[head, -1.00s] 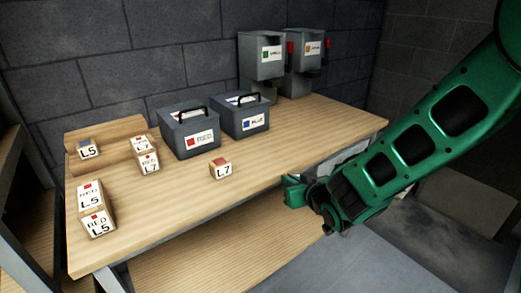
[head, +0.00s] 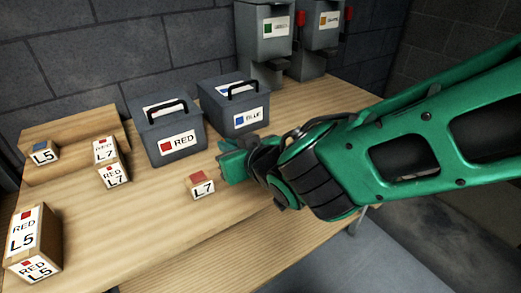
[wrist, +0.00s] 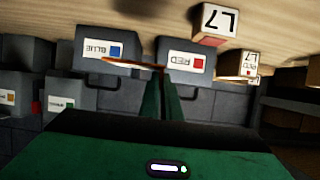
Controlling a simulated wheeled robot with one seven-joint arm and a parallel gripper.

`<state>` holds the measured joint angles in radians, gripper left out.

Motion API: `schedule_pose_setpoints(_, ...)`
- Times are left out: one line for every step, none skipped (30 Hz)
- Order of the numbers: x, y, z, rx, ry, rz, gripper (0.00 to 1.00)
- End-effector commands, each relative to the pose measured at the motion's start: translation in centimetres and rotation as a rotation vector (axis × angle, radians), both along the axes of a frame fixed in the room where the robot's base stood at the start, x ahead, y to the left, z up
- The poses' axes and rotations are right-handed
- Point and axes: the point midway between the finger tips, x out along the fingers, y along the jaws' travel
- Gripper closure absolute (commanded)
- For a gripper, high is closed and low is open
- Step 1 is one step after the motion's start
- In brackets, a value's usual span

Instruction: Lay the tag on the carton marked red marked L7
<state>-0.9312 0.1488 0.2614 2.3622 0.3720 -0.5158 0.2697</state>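A thin orange-brown strip, apparently the tag (wrist: 128,63), shows nearly edge-on at the fingertips of my gripper (wrist: 162,75) in the wrist view. The fingers are close together on its end. In the head view my gripper (head: 232,162) is above the table, just right of a small L7 block with a red top (head: 201,186); the tag cannot be made out there. A carton marked RED and L7 (head: 112,165) stands farther left, with labels on its top and front. The small L7 block also shows in the wrist view (wrist: 214,22).
Lidded bins marked RED (head: 168,140) and BLUE (head: 236,108) stand behind. A RED L5 carton (head: 35,245) is at front left, and a blue-topped L5 block (head: 43,152) at back left. Grey dispensers (head: 264,45) stand at the back. Bare tabletop (head: 120,225) lies between the cartons.

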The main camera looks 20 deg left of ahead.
Motion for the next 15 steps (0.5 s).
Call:
schedule_pose_setpoints(0.8,-0.2,-0.7,-0.003,0.002,-0.003,1.0)
schedule_pose_setpoints(1.3,-0.3,-1.0,-0.002,0.003,-0.003,1.0)
schedule_pose_setpoints(2.1,-0.5,-1.5,-0.003,0.003,-0.004,1.0)
schedule_pose_setpoints(2.7,-0.6,-1.9,-0.004,0.003,-0.003,1.0)
schedule_pose_setpoints(3.2,-0.7,-2.2,-0.002,0.004,-0.002,1.0)
schedule_pose_setpoints(4.0,-0.9,-2.7,-0.003,0.003,-0.002,1.0)
schedule_pose_setpoints(4.5,-1.0,-3.1,-0.003,0.003,-0.001,1.0)
schedule_pose_setpoints(5.0,-1.1,-3.4,-0.003,0.004,0.0,1.0)
schedule_pose_setpoints(5.8,-1.4,-3.9,-0.003,0.003,-0.001,1.0)
schedule_pose_setpoints(6.4,-1.5,-4.3,-0.002,0.004,-0.002,1.0)
schedule_pose_setpoints(6.9,-1.6,-4.6,-0.003,0.003,0.0,1.0)
schedule_pose_setpoints(7.6,-1.8,-5.0,-0.002,0.003,0.0,1.0)
schedule_pose_setpoints(8.1,-1.9,-5.3,-0.002,0.003,0.0,1.0)
schedule_pose_setpoints(8.5,-2.0,-5.5,-0.001,0.002,0.001,1.0)
schedule_pose_setpoints(9.0,-2.1,-5.8,0.0,0.003,0.001,1.0)
